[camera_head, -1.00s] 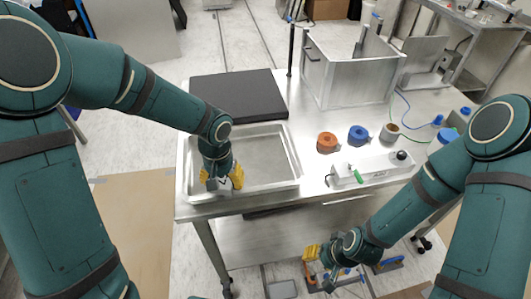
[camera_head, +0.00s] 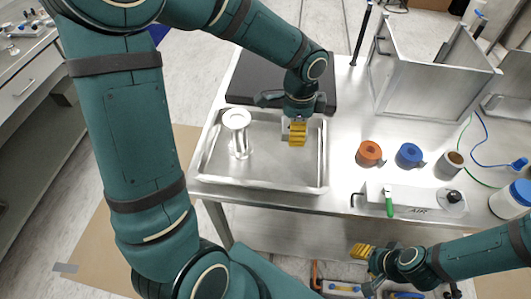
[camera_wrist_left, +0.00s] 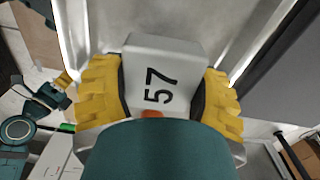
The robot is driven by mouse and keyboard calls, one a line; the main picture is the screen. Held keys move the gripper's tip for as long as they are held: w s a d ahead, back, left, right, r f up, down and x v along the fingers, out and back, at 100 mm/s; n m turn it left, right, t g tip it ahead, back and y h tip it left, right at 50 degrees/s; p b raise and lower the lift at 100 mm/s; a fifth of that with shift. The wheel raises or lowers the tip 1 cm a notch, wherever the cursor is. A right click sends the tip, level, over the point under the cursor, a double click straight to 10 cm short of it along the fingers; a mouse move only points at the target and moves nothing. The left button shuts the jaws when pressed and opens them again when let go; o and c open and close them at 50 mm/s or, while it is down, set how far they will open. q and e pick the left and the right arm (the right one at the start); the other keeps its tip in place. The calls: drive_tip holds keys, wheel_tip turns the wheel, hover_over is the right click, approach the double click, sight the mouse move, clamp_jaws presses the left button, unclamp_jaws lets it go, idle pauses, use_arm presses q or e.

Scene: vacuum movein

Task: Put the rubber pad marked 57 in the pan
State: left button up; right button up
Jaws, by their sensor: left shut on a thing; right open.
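The pan (camera_head: 212,178) is a shallow metal tray on the left part of the steel table. The rubber pad marked 57 (camera_wrist_left: 158,75) is a pale block with black digits, between the yellow fingers of my left gripper (camera_wrist_left: 155,95) in the left wrist view. In the head view my left gripper (camera_head: 297,132) is over the right back part of the pan, shut on the pad. Whether the pad touches the pan floor cannot be told. My right gripper (camera_head: 362,251) is open and empty, in front of the table's front edge.
A white flanged post (camera_head: 239,122) stands in the pan's left part. A black slab (camera_head: 240,85) lies behind the pan. Orange tape (camera_head: 369,153), blue tape (camera_head: 409,154), a white power box (camera_head: 415,200) and a metal box (camera_head: 420,85) are to the right.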

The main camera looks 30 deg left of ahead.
sight(291, 155)
use_arm(q)
drive_tip(key=shift+a+r+m, duration=0.15)
drive_tip(key=shift+m, duration=0.25)
wheel_tip(291, 155, down, 10)
drive_tip(key=b, duration=0.3)
drive_tip(key=shift+r, duration=0.1)
drive_tip(key=o, duration=0.8)
drive_tip(key=shift+f, duration=0.2)
drive_tip(key=shift+c, duration=0.2)
drive_tip(key=o, duration=0.5)
drive_tip(key=shift+r, duration=0.1)
